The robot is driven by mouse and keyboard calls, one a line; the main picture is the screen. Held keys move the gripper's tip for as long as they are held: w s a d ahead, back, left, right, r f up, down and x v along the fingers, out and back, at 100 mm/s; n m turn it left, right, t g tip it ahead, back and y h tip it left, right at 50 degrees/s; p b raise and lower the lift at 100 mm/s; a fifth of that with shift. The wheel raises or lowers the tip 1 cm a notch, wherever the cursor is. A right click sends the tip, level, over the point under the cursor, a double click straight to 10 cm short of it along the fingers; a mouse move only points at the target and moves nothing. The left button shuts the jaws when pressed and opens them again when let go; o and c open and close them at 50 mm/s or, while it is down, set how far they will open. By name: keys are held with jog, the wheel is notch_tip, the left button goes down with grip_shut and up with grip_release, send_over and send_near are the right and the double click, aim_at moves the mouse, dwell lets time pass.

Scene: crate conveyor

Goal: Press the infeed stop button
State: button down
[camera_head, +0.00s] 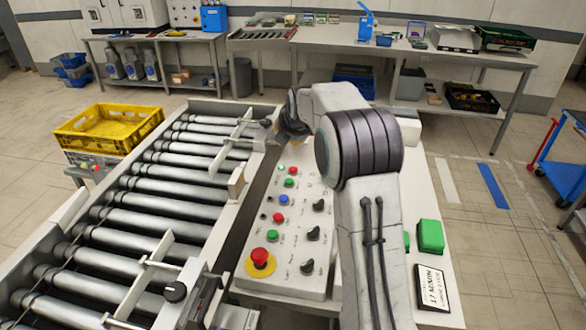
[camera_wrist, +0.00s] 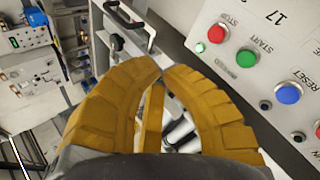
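A red button labelled STOP (camera_wrist: 218,33) sits on the white control panel (camera_wrist: 262,25) at the upper right of the wrist view, beside a small lit green lamp (camera_wrist: 200,47). A green START button (camera_wrist: 246,57) and a blue RESET button (camera_wrist: 288,92) follow along the row. In the head view the matching red button (camera_head: 293,169) is at the panel's far end, near my wrist. Another red button (camera_head: 278,217) lies nearer. No word "infeed" is readable. My gripper (camera_wrist: 161,68) has its yellow fingertips together, empty, left of the STOP button and apart from it.
A roller conveyor (camera_head: 136,200) runs left of the panel, with rails and brackets along its side. A red emergency knob (camera_head: 260,255) and several black selector knobs are on the panel. A yellow crate (camera_head: 108,128) stands beyond the conveyor at left.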

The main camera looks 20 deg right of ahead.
jog(key=shift+w+d+f+n, duration=0.25)
jog(key=shift+w+d+n, duration=0.1)
jog(key=shift+w, duration=0.25)
jog(key=shift+w+d+f+n, duration=0.25)
jog(key=shift+w+d+n, duration=0.1)
jog(key=shift+w, duration=0.2)
jog(key=shift+f, duration=0.15)
jog(key=b, duration=0.4)
send_over(292, 167)
jog(key=shift+f, duration=3.5)
jog(key=shift+f+b, duration=0.8)
jog(key=shift+b, duration=0.25)
jog(key=c, duration=1.9)
grip_release()
grip_shut()
jog(key=shift+f, duration=0.2)
jog(key=shift+f+b, duration=0.2)
jog(key=shift+b, duration=0.25)
